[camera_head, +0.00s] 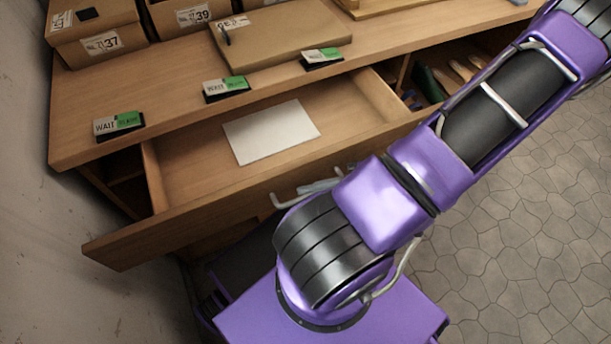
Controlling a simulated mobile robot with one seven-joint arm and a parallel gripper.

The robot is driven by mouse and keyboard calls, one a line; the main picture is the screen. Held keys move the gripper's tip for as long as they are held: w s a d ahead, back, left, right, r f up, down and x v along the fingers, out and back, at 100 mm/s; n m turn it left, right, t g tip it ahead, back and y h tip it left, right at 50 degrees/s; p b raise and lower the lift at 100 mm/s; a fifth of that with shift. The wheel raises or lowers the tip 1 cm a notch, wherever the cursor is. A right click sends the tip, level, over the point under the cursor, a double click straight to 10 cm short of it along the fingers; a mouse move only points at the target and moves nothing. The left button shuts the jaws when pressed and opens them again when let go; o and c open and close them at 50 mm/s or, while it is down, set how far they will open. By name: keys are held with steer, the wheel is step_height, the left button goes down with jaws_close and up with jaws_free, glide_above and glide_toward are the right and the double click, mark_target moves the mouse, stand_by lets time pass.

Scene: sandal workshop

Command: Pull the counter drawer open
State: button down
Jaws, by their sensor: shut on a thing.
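The counter drawer (190,167) is pulled well out from under the wooden counter top, and its inside shows. Its front panel (150,238) stands clear of the counter. A pale sheet (270,131) lies on the drawer bottom. A light metal handle (284,202) shows at the middle of the drawer front, partly hidden by my arm. My gripper (322,186) is at this handle and shut on it; only a small grey part shows past my purple arm, and the fingertips are mostly hidden.
On the counter (180,112) are several cardboard boxes (105,45), a flat box (280,38) and green-and-white cards (227,88). An open shelf with sandal-like items (463,72) is at right. A wall (45,240) borders the left. Paved floor (520,200) is clear at right.

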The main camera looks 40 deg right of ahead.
steer(key=shift+s, duration=0.3)
steer(key=c, duration=1.2)
jaws_free()
steer(key=shift+o, duration=0.2)
steer(key=v, duration=1.7)
steer(key=shift+s+r+p, duration=0.15)
steer(key=shift+p, duration=0.15)
